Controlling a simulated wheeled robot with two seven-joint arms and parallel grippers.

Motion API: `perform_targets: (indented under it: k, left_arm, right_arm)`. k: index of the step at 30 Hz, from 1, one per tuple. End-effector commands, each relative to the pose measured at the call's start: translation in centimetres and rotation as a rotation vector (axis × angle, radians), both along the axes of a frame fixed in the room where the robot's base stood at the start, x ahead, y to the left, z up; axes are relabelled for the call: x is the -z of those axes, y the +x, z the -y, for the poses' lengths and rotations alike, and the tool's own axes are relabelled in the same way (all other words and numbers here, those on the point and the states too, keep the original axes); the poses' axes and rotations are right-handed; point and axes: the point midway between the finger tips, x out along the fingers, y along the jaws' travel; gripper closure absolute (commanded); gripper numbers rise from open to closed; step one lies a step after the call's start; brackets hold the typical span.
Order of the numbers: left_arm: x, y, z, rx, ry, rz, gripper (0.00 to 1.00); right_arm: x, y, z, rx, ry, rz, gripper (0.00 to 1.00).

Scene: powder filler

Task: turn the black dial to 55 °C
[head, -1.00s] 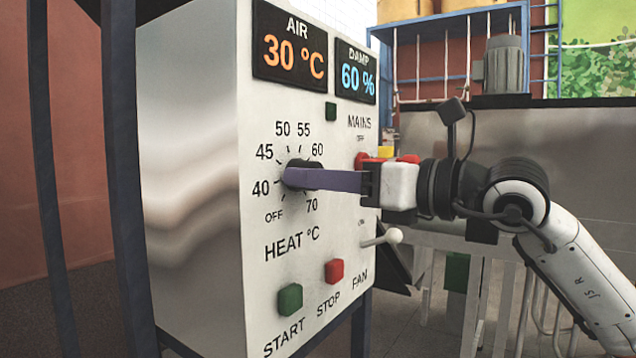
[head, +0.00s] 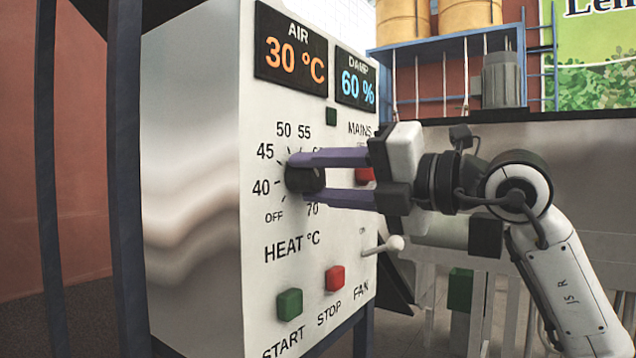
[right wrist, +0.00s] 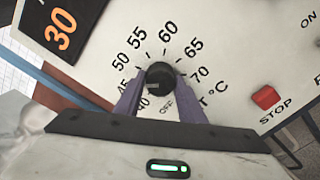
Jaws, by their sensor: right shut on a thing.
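The black dial (head: 305,179) sits on the front of the white panel (head: 262,215), ringed by numbers from OFF through 40 up to 70. My right gripper (head: 308,176) has its two purple fingers on the dial, one above and one below it in the head view. In the right wrist view the fingers hold the dial (right wrist: 160,77) from both sides. A pale mark on the dial's face there points roughly toward the 40 to 45 side; the exact reading is not clear. The air display (head: 290,52) reads 30 °C. My left gripper is not in view.
A damp display (head: 355,88) reads 60 %. Below the dial are a green START button (head: 290,304), a red STOP button (head: 335,278) and a white-knobbed FAN lever (head: 394,243). A red MAINS part (head: 365,174) is partly hidden behind my fingers.

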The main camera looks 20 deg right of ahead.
Motion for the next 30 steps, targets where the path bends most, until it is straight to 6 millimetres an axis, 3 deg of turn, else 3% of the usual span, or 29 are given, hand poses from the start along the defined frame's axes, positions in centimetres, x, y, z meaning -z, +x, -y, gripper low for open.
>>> perform_targets:
  k: [30]
  left_arm:
    - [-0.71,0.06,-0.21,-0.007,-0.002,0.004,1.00]
  right_arm:
    - [-0.28,0.00,-0.03,-0.001,0.716,-0.559,0.86]
